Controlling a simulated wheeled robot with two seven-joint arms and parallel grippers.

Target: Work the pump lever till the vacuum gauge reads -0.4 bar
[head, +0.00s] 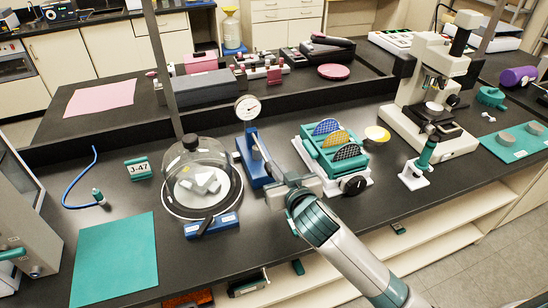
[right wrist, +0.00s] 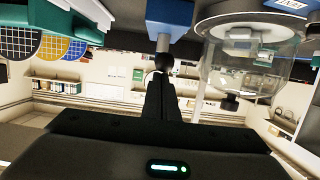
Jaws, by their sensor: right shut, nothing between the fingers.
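The blue pump (head: 256,170) stands on the black bench, right of the glass bell jar (head: 203,165). The round white vacuum gauge (head: 248,108) stands at its back end; its reading is too small to make out. The pump lever (head: 262,148) slants from the pump toward my right gripper (head: 275,175). In the right wrist view the lever's dark knob (right wrist: 163,62) shows just beyond the tips of my right gripper (right wrist: 160,80), below the blue pump body (right wrist: 170,18). The fingers are shut with nothing between them; I cannot tell whether they touch the knob. My left gripper is not in view.
A teal rack with colored wafers (head: 335,150) stands close right of my right gripper. A microscope (head: 436,85) stands further right. The teal mat (head: 115,258) at the front left is bare.

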